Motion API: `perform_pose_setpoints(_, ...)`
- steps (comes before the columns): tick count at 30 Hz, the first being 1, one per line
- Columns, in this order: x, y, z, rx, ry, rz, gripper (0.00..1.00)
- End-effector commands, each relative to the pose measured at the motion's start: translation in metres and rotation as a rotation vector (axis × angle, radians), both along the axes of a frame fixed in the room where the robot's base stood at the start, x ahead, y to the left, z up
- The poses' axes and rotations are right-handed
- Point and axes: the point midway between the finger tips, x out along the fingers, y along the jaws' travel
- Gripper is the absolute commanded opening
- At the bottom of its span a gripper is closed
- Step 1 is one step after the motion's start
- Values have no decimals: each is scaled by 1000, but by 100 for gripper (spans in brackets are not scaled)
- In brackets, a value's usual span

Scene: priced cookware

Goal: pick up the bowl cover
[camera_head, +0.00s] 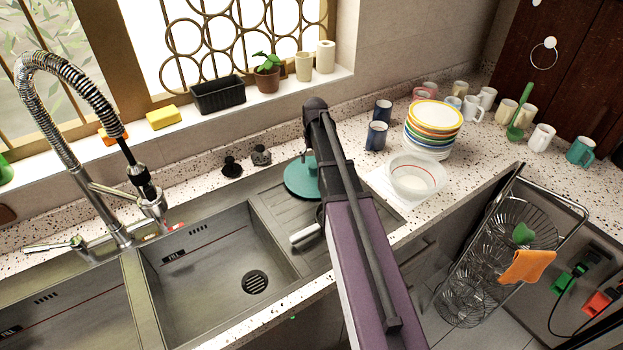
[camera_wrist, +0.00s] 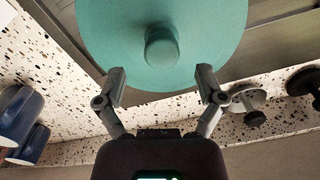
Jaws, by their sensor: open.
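The bowl cover is a round teal lid with a knob on top. In the head view the bowl cover (camera_head: 301,180) lies on the drainboard at the right of the sink, partly hidden by my arm. In the wrist view the bowl cover (camera_wrist: 105,40) fills the top middle, with its knob facing the camera. My gripper (camera_wrist: 161,75) is open, with one finger on each side just below the knob in the picture. The fingertips overlap the lid's near edge in view; I cannot tell whether they touch it.
A white bowl (camera_head: 411,180) and a stack of plates (camera_head: 432,130) stand right of my arm. Blue mugs (camera_head: 376,136) are behind it. The sink basin (camera_head: 215,270) is empty; the tall tap (camera_head: 70,120) rises at left.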

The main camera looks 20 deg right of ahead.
Motion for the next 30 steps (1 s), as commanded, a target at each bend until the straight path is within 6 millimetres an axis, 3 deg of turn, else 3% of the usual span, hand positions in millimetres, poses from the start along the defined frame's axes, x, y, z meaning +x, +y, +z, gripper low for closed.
perform_pose_setpoints(13,0,2,-36,0,0,0,88)
perform_pose_setpoints(30,0,2,-39,0,0,0,88)
